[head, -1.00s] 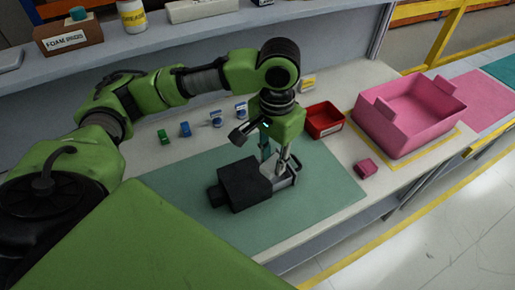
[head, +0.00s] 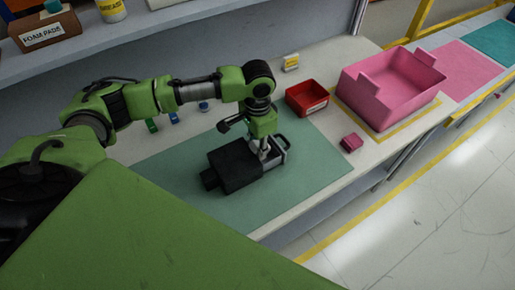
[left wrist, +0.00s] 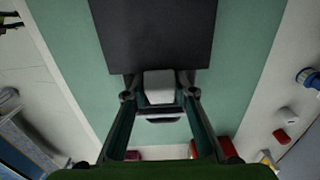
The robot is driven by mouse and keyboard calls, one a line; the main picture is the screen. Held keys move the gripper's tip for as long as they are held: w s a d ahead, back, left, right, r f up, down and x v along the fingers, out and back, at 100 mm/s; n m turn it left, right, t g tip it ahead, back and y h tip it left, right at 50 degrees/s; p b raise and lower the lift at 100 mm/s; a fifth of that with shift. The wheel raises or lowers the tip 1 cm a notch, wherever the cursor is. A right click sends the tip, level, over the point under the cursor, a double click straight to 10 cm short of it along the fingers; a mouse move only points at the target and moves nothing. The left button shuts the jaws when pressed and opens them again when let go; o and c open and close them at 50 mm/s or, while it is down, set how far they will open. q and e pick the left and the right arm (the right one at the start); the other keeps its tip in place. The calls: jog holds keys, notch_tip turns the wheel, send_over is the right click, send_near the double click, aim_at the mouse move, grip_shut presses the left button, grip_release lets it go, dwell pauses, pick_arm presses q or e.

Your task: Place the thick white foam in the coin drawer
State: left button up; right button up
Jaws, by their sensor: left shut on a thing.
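The black dashboard module (head: 232,170) lies on the green mat (head: 320,172), with its grey coin drawer (head: 280,145) pulled out on the right side. My left gripper (head: 264,151) points down at the open drawer, fingers low and close together. In the left wrist view, a thick white foam block (left wrist: 159,86) sits between the fingers of my left gripper (left wrist: 158,92), beside the module's black edge (left wrist: 152,35). The gripper is shut on the foam; the exact finger contact is hard to see. The drawer's dark front bar (left wrist: 158,117) shows just below the foam. My right gripper is not in view.
A red bin (head: 307,98) and a pink block (head: 351,142) lie right of the mat. A large pink tray (head: 390,88) stands farther right. Small blue and green items lie behind the mat. A shelf (head: 185,25) with a foam pads box (head: 45,30) runs along the back.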

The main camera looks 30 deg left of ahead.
pick_arm(q)
jog(key=shift+s+f, duration=0.15)
jog(key=shift+f, duration=0.7)
jog(key=shift+c, duration=0.2)
jog(key=shift+f, duration=0.2)
jog(key=shift+w, duration=0.2)
jog(key=shift+f, duration=0.15)
jog(key=shift+f, duration=0.1)
jog(key=o, duration=1)
